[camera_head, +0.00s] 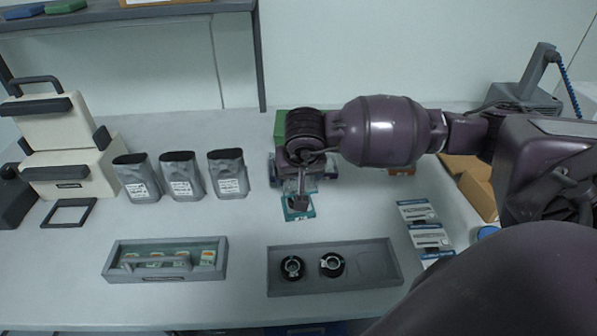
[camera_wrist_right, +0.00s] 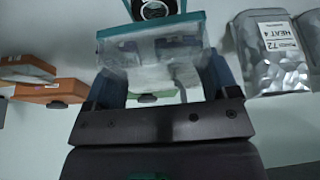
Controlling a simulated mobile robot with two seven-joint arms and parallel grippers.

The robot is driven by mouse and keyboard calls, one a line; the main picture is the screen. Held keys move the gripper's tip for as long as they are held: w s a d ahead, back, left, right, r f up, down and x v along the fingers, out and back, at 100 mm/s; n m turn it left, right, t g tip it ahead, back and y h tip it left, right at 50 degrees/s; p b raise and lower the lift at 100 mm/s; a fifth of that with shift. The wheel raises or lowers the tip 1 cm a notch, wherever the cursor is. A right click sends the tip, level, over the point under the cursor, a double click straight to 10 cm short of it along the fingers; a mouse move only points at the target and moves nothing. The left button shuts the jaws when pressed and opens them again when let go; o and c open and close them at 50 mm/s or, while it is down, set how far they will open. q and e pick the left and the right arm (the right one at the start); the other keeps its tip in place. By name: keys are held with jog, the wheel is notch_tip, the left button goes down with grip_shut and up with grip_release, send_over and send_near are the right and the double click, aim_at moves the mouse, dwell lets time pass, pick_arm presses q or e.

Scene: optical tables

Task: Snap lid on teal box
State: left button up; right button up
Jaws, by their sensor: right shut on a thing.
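The teal box (camera_head: 298,215) is on the table in the middle of the head view, directly under my right gripper. My right gripper (camera_head: 300,186) reaches down from the right-hand arm and is shut on a clear, teal-edged piece. In the right wrist view this clear piece (camera_wrist_right: 150,68) sits between the two blue-grey fingers, with a teal edge (camera_wrist_right: 150,31) on its far side. The gripper and dark parts hide much of the box, so I cannot tell whether lid and box are apart or joined. My left gripper is out of view.
A grey tray with two dark rings (camera_head: 331,265) stands in front. A second grey tray (camera_head: 110,272) is at front left. Several silver pouches (camera_head: 228,172) stand left. Blue-and-white packets (camera_head: 430,236) lie right. Orange boxes (camera_wrist_right: 52,91) show in the wrist view.

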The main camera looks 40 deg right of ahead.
jog(key=shift+f+b, duration=0.4)
jog(key=shift+f, duration=0.95)
jog(key=shift+f+b, duration=0.4)
jog(key=shift+f, duration=0.3)
jog(key=shift+f+b, duration=0.15)
jog(key=shift+b, duration=0.2)
